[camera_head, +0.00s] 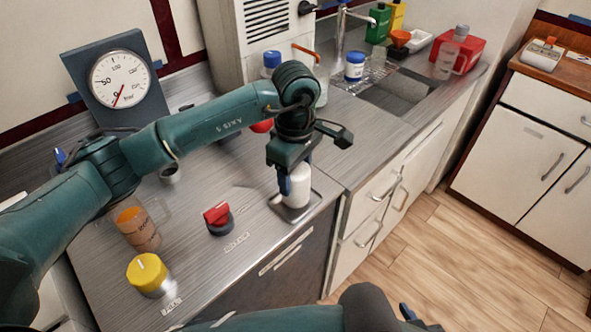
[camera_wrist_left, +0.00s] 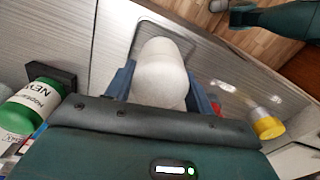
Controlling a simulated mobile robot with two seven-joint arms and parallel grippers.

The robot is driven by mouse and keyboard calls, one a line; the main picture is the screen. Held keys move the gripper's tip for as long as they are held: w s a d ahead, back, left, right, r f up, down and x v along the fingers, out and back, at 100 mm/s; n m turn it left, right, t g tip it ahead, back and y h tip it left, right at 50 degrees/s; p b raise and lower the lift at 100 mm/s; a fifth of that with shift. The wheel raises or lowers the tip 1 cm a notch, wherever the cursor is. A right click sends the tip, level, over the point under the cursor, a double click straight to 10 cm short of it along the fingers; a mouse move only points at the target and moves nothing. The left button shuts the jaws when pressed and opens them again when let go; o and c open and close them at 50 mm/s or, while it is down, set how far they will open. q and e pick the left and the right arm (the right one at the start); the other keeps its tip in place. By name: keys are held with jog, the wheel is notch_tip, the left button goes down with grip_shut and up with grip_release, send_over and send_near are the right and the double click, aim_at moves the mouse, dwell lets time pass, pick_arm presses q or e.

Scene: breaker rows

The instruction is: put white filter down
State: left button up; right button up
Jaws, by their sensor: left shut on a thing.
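The white filter (camera_head: 297,186) is a plain white cylinder, upright at the front right part of the metal counter. My left gripper (camera_head: 287,184) points down and is shut on it. In the left wrist view the filter (camera_wrist_left: 161,78) sits between my two blue fingers (camera_wrist_left: 160,85). It is over a shallow rectangular tray or recess (camera_head: 319,202), whose outline also shows in the left wrist view (camera_wrist_left: 137,38). Whether its base touches the surface is hard to tell. Part of my right arm shows at the bottom of the head view; its fingers are not clear.
A red knob (camera_head: 217,217) and a yellow knob (camera_head: 148,272) stand left of the filter, with an orange-brown jar (camera_head: 138,229) behind. A pressure gauge (camera_head: 118,80) stands at the back left. A blue-lidded white jar (camera_head: 354,66) is near the sink (camera_head: 398,92).

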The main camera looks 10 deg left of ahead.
jog(key=shift+f, duration=0.15)
pick_arm(q)
jog(key=o, duration=0.5)
jog(key=shift+f, duration=0.2)
jog(key=o, duration=0.5)
jog(key=shift+r, duration=0.1)
pick_arm(e)
jog(key=shift+w+r, duration=0.1)
jog(key=shift+r, duration=0.15)
pick_arm(q)
jog(key=shift+r, duration=0.6)
notch_tip(320, 180, up, 11)
jog(key=shift+r+b, duration=0.1)
jog(key=shift+b, duration=0.85)
pick_arm(e)
jog(key=shift+a+f, duration=0.2)
jog(key=shift+a, duration=0.15)
